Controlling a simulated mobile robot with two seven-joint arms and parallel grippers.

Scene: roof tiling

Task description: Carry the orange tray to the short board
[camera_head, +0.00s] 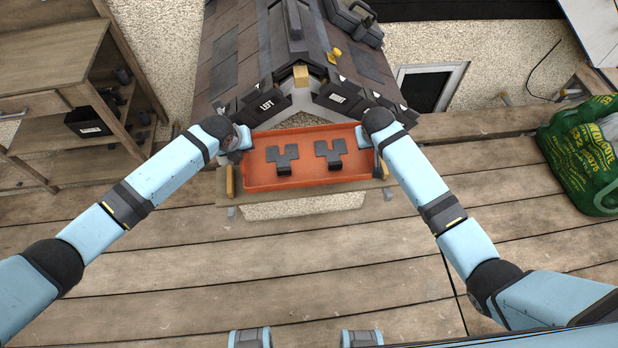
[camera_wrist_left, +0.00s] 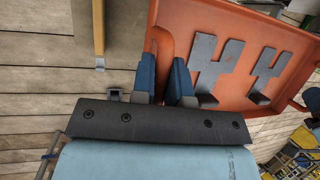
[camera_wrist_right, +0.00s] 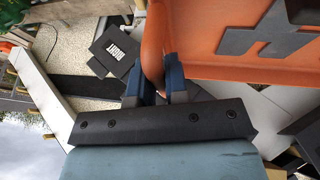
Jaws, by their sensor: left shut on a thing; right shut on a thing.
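The orange tray (camera_head: 310,181) is in the middle of the head view, in front of the small tiled roof. Two dark T-shaped pieces, a left one (camera_head: 283,156) and a right one (camera_head: 330,152), lie in it.
A wooden shelf (camera_head: 50,62) stands at left, a green bag (camera_head: 585,155) at right. The plank floor (camera_head: 340,260) in front is clear.

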